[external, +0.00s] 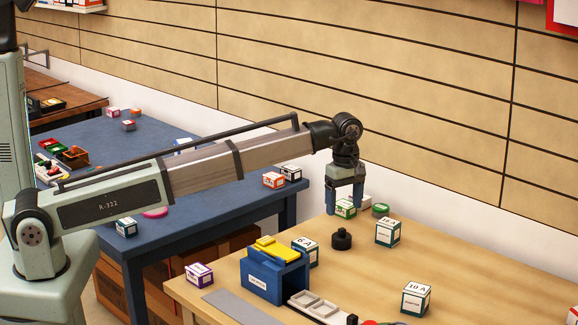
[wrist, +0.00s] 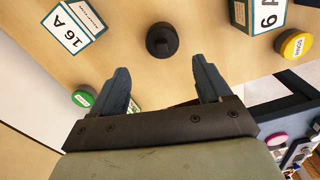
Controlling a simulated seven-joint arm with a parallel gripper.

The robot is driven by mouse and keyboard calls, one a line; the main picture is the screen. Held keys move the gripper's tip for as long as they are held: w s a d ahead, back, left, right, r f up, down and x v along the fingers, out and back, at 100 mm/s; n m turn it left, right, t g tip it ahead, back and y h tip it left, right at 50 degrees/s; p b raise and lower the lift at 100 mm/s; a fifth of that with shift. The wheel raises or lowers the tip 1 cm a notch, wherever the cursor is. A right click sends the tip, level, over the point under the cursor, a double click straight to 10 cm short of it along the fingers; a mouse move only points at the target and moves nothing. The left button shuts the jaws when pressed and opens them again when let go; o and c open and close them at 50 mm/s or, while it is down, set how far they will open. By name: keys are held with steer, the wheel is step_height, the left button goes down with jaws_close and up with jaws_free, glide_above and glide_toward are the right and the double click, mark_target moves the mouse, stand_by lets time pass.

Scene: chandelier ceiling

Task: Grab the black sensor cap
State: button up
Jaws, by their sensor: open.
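The black sensor cap (external: 341,239) is a round black piece with a narrower knob on top. It stands upright on the wooden table (external: 450,262). In the wrist view the cap (wrist: 162,40) sits at the top, just beyond and between the fingertips. My gripper (external: 345,208) points down above the table, behind the cap in the external view. In the wrist view my gripper (wrist: 160,72) has its two blue fingers spread apart with nothing between them. The cap is fully visible and apart from the fingers.
A white-and-green box (external: 388,232) stands right of the cap, and another box (external: 416,299) nearer the front. A small box (external: 345,209) and a green round piece (external: 380,210) are close to my fingers. A blue holder with a yellow top (external: 275,274) stands left.

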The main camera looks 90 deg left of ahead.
mark_target(342, 229)
step_height(342, 229, down, 5)
steer(key=shift+r, duration=0.2)
steer(key=shift+s+d+f, duration=0.15)
steer(key=shift+f, duration=2.5)
steer(key=shift+c, duration=0.3)
steer(key=c, duration=0.9)
steer(key=shift+o, duration=0.2)
steer(key=shift+r, duration=0.15)
